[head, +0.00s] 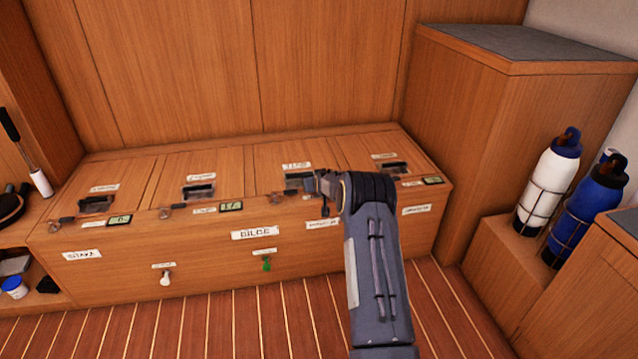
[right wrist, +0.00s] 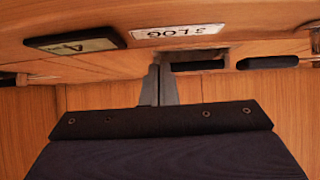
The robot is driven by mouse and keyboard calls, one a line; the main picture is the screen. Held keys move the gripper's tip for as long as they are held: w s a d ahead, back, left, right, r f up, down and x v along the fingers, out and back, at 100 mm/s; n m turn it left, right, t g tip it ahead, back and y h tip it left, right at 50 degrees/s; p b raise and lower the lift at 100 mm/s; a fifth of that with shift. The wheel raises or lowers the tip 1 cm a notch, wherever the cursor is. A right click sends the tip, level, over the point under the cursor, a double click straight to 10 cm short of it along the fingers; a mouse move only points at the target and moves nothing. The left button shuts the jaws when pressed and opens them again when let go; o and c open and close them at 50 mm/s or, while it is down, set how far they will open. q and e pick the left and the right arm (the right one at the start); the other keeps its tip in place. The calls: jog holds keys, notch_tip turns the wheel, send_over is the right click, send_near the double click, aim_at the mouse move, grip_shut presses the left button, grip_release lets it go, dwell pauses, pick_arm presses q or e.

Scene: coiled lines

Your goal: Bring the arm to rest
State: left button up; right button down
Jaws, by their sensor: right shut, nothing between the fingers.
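My right arm reaches in from the bottom of the head view, over the front edge of the wooden bench (head: 200,262). My right gripper (head: 322,186) is by the third lid from the left, close to its dark recessed handle. In the right wrist view the gripper's grey fingers (right wrist: 159,86) are together with nothing between them. I cannot tell whether the fingertips touch the bench. My left gripper is not in view.
The bench top has several labelled lids with recessed handles (head: 199,191). Small displays (head: 120,220) sit along its front edge. A white knob (head: 165,278) and a green knob (head: 266,264) are on its front. White (head: 545,180) and blue (head: 590,205) bottles stand right. The striped floor (head: 220,325) is clear.

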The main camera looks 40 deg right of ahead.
jog(key=p+v, duration=0.2)
jog(key=v, duration=0.3)
jog(key=shift+s+r, duration=0.15)
jog(key=shift+r, duration=0.1)
jog(key=shift+s+a+r, duration=0.25)
jog(key=shift+s+a, duration=0.1)
jog(key=shift+s, duration=0.15)
